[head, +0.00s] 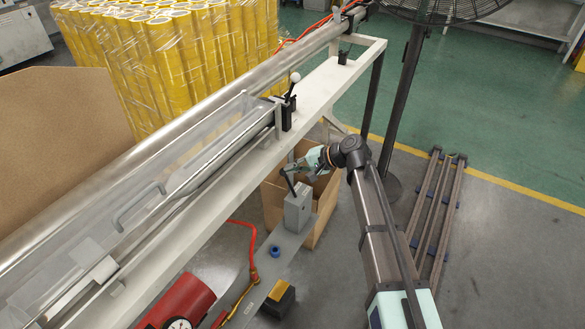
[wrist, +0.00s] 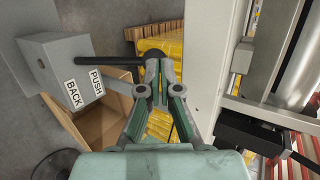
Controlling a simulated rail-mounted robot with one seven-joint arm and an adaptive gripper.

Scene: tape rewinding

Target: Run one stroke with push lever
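The push lever (head: 289,182) is a black rod rising from a grey box (head: 298,212) beside the machine frame. In the wrist view the rod (wrist: 105,60) runs from the grey box (wrist: 50,65), labelled PUSH and BACK, to my fingertips. My gripper (head: 290,169) is at the lever's upper end. In the wrist view my gripper (wrist: 160,70) has its fingertips close together, with the dark rod end between them. The fingers partly hide that end.
The long pale machine frame (head: 235,150) runs beside the box and carries another lever with a white knob (head: 295,77). An open cardboard box (head: 325,205) stands below my gripper. A red tank (head: 178,302) with a gauge is at the front. Dark rails (head: 435,205) lie on the floor at right.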

